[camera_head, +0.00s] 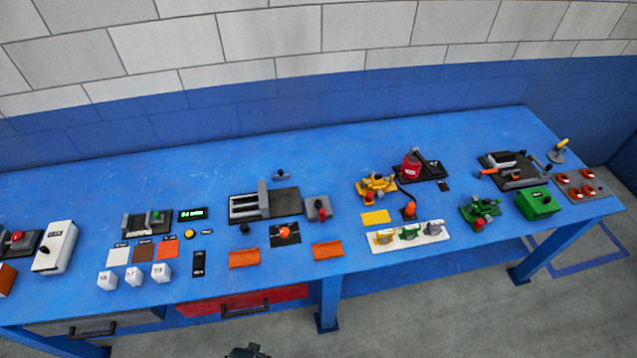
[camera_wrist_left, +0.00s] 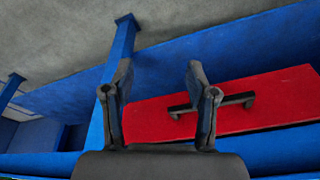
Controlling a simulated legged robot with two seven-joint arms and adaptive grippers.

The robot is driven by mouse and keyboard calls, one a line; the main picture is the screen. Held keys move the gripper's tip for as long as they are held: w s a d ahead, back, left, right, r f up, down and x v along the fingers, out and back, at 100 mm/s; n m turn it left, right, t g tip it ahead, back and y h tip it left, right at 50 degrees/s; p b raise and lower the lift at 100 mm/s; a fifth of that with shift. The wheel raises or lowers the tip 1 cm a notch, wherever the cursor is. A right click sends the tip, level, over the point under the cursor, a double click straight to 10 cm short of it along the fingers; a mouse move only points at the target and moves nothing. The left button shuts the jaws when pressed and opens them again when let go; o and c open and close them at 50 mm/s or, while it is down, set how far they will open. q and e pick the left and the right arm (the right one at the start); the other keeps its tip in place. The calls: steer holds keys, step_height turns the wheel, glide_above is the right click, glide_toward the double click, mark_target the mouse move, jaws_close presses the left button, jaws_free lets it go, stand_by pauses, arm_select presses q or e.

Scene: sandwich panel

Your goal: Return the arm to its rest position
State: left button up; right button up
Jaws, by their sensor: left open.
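My left gripper (camera_wrist_left: 160,95) shows in the left wrist view with its two dark fingers well apart and nothing between them. Past the fingers are the red drawer (camera_wrist_left: 230,118) with its black handle (camera_wrist_left: 215,104) and a blue table leg (camera_wrist_left: 118,65); this view looks turned upside down. In the head view only a small dark part, which seems to be this gripper (camera_head: 245,351), shows at the bottom edge, in front of and below the red drawer (camera_head: 243,304). It looks clear of the table. My right gripper is in neither view.
A grey drawer (camera_head: 95,322) is at left. The floor in front is open.

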arm_select(q)
steer(key=s+a+f, duration=0.1)
steer(key=s+f, duration=0.3)
steer(key=f, duration=0.4)
steer(key=s+f, duration=0.4)
steer(key=f, duration=0.4)
steer(key=s+a+f+g+b, duration=0.1)
steer(key=s+a+f, duration=0.1)
steer(key=s+f, duration=0.7)
steer(key=s, duration=0.3)
steer(key=shift+a+g+b, duration=0.2)
steer(key=shift+g+b, duration=0.1)
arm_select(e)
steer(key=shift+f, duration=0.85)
arm_select(q)
steer(key=shift+s+f, duration=0.1)
steer(key=shift+s, duration=0.05)
steer(key=c, duration=0.3)
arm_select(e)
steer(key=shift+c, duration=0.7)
arm_select(q)
steer(key=shift+s, duration=0.1)
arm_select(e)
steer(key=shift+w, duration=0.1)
